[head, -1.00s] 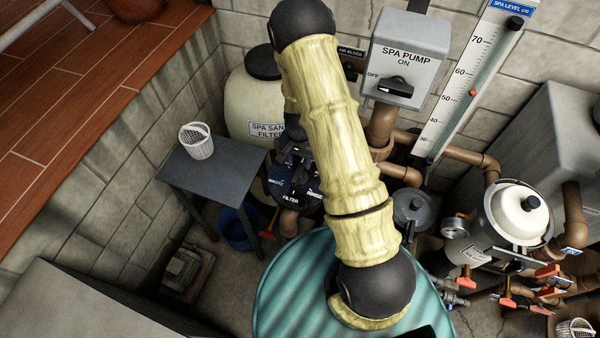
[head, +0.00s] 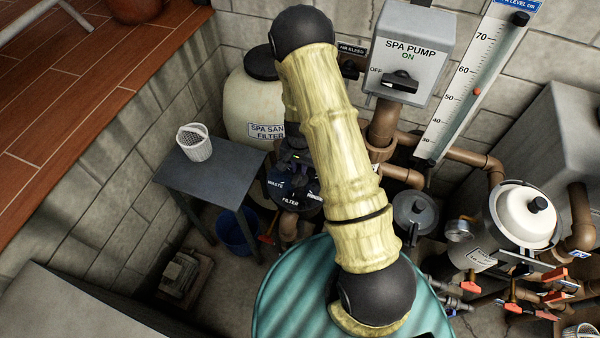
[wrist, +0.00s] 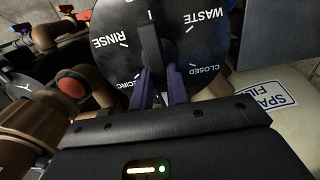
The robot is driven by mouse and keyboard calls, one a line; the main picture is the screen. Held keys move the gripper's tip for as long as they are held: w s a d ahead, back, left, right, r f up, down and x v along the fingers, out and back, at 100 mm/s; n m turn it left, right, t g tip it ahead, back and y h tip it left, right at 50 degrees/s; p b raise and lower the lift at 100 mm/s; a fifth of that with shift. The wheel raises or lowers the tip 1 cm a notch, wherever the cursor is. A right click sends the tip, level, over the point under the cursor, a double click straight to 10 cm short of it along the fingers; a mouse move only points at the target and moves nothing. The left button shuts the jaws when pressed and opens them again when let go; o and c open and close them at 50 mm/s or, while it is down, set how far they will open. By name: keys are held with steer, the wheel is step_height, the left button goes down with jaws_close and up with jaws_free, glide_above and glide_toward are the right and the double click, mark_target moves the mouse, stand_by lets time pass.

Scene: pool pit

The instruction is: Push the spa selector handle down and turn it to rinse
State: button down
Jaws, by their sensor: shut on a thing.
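The spa selector valve's dark round plate (head: 287,192) is below the sand filter in the head view, with WASTE and FILTER legible. In the wrist view the plate (wrist: 118,62) shows RINSE at left, WASTE at upper right, CLOSED at right and part of RECIRC. The black handle (wrist: 150,42) runs across the plate, its far end between RINSE and WASTE. My gripper (wrist: 159,75) is shut on the handle's near part, with a purple finger on either side. My arm hides most of the gripper and handle in the head view. I cannot tell how far the handle is pressed down.
The sand filter tank (head: 245,112) stands behind the valve. A grey table (head: 205,182) with a white basket (head: 195,143) is at left, a blue bucket (head: 235,232) under it. The spa pump box (head: 412,50), brown pipes and a strainer (head: 525,215) crowd the right.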

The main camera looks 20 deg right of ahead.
steer(key=shift+f+b, duration=0.45)
steer(key=shift+f, duration=0.1)
stand_by(0.4)
steer(key=m+p, duration=0.1)
steer(key=m, duration=0.4)
steer(key=shift+r, duration=0.15)
steer(key=m+p, duration=0.1)
steer(key=m, duration=0.4)
steer(key=shift+p, duration=0.3)
steer(key=shift+m, duration=1)
steer(key=c, duration=1.2)
jaws_free()
steer(key=shift+c, duration=0.2)
